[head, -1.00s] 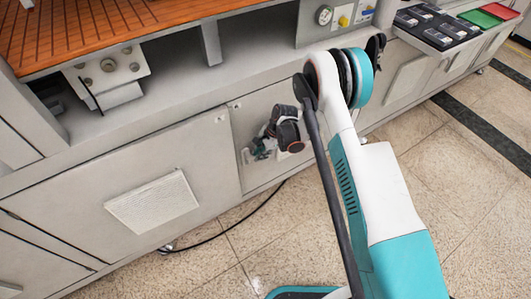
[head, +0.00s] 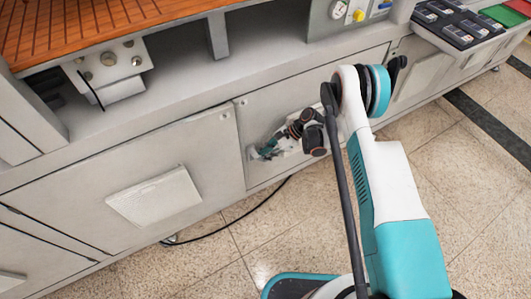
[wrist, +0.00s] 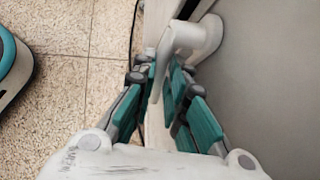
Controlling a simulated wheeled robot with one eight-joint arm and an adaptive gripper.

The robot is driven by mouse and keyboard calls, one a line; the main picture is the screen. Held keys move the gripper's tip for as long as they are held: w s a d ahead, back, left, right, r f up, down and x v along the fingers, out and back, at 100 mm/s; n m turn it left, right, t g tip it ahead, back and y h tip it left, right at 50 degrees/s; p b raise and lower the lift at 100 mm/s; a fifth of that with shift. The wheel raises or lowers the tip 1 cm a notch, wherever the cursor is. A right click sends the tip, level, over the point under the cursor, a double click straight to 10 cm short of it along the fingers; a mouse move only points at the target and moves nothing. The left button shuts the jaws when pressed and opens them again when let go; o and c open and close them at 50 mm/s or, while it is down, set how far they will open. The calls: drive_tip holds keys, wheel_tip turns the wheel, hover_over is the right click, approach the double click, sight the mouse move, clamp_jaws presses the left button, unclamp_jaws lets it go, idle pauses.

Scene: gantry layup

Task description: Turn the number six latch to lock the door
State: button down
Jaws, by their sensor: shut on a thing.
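A pale lever-type latch (wrist: 192,38) with a round base stands out from the grey door (wrist: 270,75) in the wrist view. My gripper (wrist: 161,78) has its teal-padded fingers on either side of the lever's arm and is shut on it. The lever's lower part is partly hidden between the fingers. In the head view my gripper (head: 265,151) is low against the grey door panel (head: 290,98), and the latch cannot be made out there. No number six can be read in either view.
A door with a pale plate (head: 155,198) lies to the left. A black cable (head: 215,236) runs on the tiled floor below. The orange slatted top (head: 95,25) and its frame overhang above. Open floor (head: 210,272) lies in front of the cabinet.

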drive_tip(key=c, duration=1.6)
unclamp_jaws()
drive_tip(key=shift+w, duration=0.1)
drive_tip(key=shift+r, duration=0.1)
